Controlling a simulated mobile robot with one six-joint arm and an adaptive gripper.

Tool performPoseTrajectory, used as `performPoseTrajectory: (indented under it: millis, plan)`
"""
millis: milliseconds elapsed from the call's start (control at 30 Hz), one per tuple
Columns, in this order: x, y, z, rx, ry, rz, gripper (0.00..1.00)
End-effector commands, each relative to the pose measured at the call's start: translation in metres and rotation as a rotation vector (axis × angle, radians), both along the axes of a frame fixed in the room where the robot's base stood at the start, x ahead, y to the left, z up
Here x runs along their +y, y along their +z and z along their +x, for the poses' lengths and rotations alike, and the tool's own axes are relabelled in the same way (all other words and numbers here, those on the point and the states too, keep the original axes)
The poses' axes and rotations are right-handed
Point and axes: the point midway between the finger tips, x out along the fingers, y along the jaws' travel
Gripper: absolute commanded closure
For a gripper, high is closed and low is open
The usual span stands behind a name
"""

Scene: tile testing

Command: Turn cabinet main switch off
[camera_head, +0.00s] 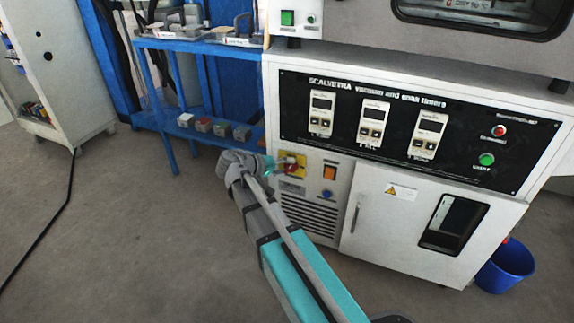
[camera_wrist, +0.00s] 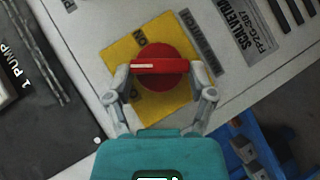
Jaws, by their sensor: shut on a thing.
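The cabinet main switch is a red rotary knob with a raised bar handle (camera_wrist: 165,66) on a square yellow plate (camera_wrist: 121,47). In the head view the red knob (camera_head: 290,161) is on the left of the cabinet's front, partly hidden by my gripper. My gripper (camera_wrist: 164,74) has one finger at each end of the bar and is shut on it. The bar lies about level across the wrist view, with a white mark on its left half. Dark lettering on the plate is partly covered.
The cabinet (camera_head: 390,65) has timers on a black panel (camera_head: 465,125), an orange rocker switch (camera_head: 329,173) and a blue button (camera_head: 326,194) right of the knob. A blue rack (camera_head: 155,85) stands to the left. A blue bucket (camera_head: 505,268) is at the right. The floor in front is clear.

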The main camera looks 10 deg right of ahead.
Motion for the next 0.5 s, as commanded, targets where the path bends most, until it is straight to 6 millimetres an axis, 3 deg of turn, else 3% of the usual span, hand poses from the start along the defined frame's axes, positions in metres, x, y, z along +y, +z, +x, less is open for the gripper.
performPoseTrajectory:
  millis: [100,167,500]
  plan:
    - [0.010,0.011,-0.005,0.034,0.039,0.054,0.87]
    - [0.008,0.013,-0.012,0.057,0.041,0.095,1.00]
    - [-0.018,0.022,-0.065,0.198,0.007,0.406,1.00]
